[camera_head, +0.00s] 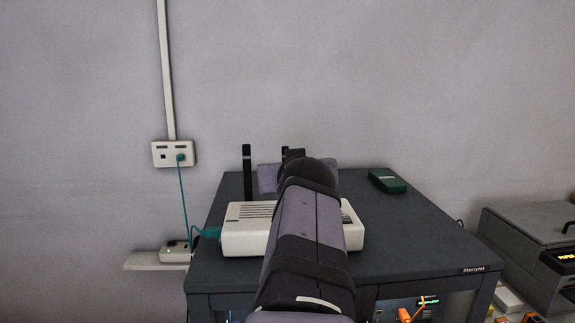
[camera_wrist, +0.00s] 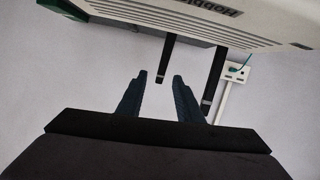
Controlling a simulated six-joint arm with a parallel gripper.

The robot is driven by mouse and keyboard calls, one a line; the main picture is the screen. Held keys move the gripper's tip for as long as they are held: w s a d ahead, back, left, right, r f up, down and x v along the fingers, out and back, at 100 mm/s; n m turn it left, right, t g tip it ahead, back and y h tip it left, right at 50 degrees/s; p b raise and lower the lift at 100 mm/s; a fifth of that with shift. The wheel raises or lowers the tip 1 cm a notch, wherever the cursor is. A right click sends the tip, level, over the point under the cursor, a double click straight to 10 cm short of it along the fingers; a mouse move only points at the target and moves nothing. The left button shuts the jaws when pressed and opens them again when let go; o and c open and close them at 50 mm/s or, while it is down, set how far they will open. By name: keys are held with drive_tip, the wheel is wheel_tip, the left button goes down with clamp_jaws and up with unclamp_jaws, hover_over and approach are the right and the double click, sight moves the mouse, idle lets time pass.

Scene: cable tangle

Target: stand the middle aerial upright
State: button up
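The white router (camera_head: 240,243) sits on the dark cabinet top, partly hidden behind my arm. Its left aerial (camera_head: 247,172) is black and stands upright. A second dark tip, which seems to be the middle aerial (camera_head: 284,153), shows just above my wrist; its lower part is hidden. The wrist view is turned over, with the router (camera_wrist: 270,22) at the top. There the left aerial (camera_wrist: 213,82) hangs at right and the middle aerial (camera_wrist: 167,58) hangs ahead of my gripper (camera_wrist: 160,76). The fingers are open with wall between them. I cannot tell the middle aerial's exact tilt. No third aerial is clear.
A green box (camera_head: 387,181) lies on the cabinet (camera_head: 420,240) at right, where the top is mostly clear. A wall socket (camera_head: 174,153) with a green cable is at left. A grey printer-like machine (camera_head: 530,235) stands at far right. The wall is close behind.

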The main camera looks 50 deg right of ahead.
drive_tip(key=d+n, duration=0.1)
drive_tip(key=n, duration=0.2)
drive_tip(key=d+n+g+h+b, duration=0.1)
drive_tip(key=d+n, duration=0.1)
drive_tip(key=n, duration=0.1)
drive_tip(key=s+d+n+h, duration=0.1)
drive_tip(key=n, duration=0.1)
drive_tip(key=shift+d+f+n, duration=0.15)
drive_tip(key=shift+f+n, duration=0.05)
drive_tip(key=shift+n, duration=0.2)
drive_tip(key=w+n+t, duration=0.1)
drive_tip(key=w+n, duration=0.1)
drive_tip(key=n, duration=0.5)
drive_tip(key=w+n+t+b, duration=0.1)
drive_tip(key=w+n, duration=0.1)
drive_tip(key=n, duration=0.6)
drive_tip(key=w+n+t+b, duration=0.1)
drive_tip(key=w+n, duration=0.1)
drive_tip(key=n, duration=0.6)
drive_tip(key=shift+d+f, duration=0.1)
drive_tip(key=shift+d, duration=0.2)
drive_tip(key=shift+w+n, duration=0.2)
drive_tip(key=shift+n, duration=0.8)
drive_tip(key=shift+w+f+n, duration=0.15)
drive_tip(key=shift+f+n, duration=0.1)
drive_tip(key=shift+n, duration=0.55)
drive_tip(key=shift+w+d, duration=0.1)
drive_tip(key=p+x, duration=0.1)
drive_tip(key=x, duration=0.6)
